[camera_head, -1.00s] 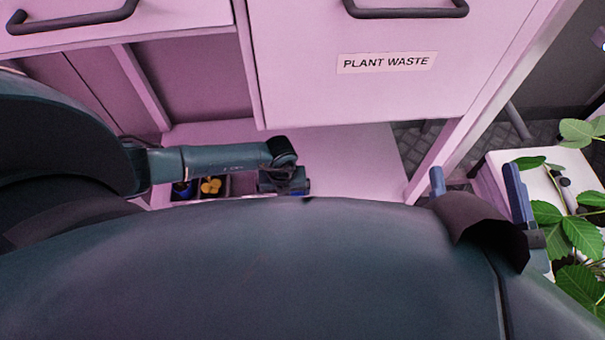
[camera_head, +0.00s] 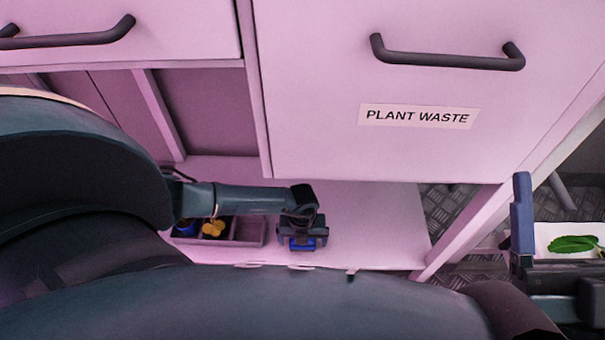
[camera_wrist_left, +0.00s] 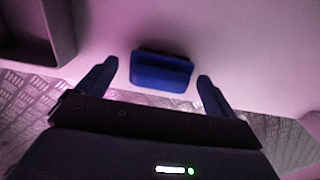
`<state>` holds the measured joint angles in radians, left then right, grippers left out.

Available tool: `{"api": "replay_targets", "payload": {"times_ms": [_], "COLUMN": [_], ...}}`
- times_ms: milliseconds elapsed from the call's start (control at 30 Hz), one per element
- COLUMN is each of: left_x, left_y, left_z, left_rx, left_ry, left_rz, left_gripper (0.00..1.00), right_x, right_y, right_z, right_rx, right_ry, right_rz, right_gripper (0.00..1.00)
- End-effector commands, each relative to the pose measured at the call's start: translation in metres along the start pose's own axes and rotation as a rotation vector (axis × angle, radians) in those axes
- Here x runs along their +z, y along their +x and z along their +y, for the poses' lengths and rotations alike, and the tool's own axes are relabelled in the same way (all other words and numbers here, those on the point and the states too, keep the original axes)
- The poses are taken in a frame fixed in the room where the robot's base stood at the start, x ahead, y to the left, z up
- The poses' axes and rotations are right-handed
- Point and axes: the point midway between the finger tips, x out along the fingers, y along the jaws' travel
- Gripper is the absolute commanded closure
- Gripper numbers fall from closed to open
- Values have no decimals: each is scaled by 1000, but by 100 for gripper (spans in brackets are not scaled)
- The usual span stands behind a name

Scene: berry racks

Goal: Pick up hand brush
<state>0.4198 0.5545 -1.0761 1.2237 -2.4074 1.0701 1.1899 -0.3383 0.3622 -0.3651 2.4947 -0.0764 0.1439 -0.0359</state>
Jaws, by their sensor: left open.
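A blue hand brush (camera_wrist_left: 161,73) with a dark upper edge lies on the pink shelf in the left wrist view. My left gripper (camera_wrist_left: 157,70) is open, with one blue finger on each side of the brush's near space. The brush looks to be just ahead of the fingertips, and no contact shows. In the head view my left gripper (camera_head: 302,232) is low over the shelf, and a blue patch of the brush (camera_head: 303,244) shows at it. My right gripper (camera_head: 524,225) is at the right edge; one upright finger shows, and the other cannot be made out.
A compartment tray (camera_head: 250,232) with blue and yellow items sits left of my left gripper on the shelf (camera_head: 385,225). The drawer marked PLANT WASTE (camera_head: 410,145) hangs above. A white tray with a leaf (camera_head: 575,243) is at the right.

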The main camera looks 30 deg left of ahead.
Motion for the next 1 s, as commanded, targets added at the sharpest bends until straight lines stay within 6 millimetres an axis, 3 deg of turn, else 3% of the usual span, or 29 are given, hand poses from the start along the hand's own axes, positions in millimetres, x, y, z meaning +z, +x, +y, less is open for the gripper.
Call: {"api": "replay_targets", "payload": {"times_ms": [267,867,1000], "left_x": [0,0,1], "left_y": [1,1,1], "left_z": [0,0,0], "left_rx": [0,0,0], "left_ry": [0,0,0], "left_rz": [-1,-1,-1], "left_gripper": [8,57,57], "right_x": [-2,-2,-2], "right_y": [1,1,1], "right_z": [1,1,1], "right_rx": [-2,-2,-2], "right_ry": [-10,-8,-8], "right_rz": [13,12,12], "right_gripper": [24,24,24]}}
